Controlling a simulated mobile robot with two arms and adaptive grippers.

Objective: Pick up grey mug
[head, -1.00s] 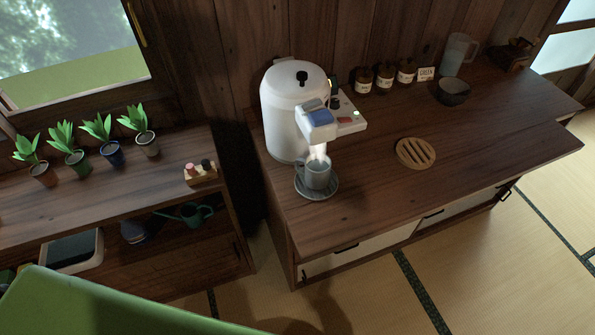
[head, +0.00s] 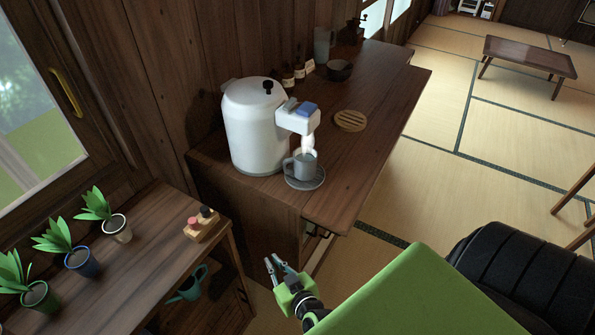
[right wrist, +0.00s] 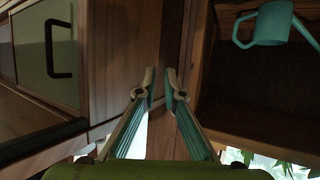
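The grey mug (head: 304,165) stands upright on a grey saucer (head: 318,181) at the near end of the dark wooden counter, under the spout of a white dispenser. Something white shows between spout and mug. My right gripper (head: 276,264) is low in front of the counter's end, below and apart from the mug. In the right wrist view its two fingers (right wrist: 159,76) are a little apart with nothing between them. The mug is not in that view. My left gripper is not in view.
The white dispenser (head: 252,128) stands right behind the mug. A round slatted trivet (head: 350,121) and a dark bowl (head: 339,70) are farther along the counter. A lower shelf (head: 160,252) with potted plants is at left; a teal watering can (right wrist: 270,24) is inside it.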

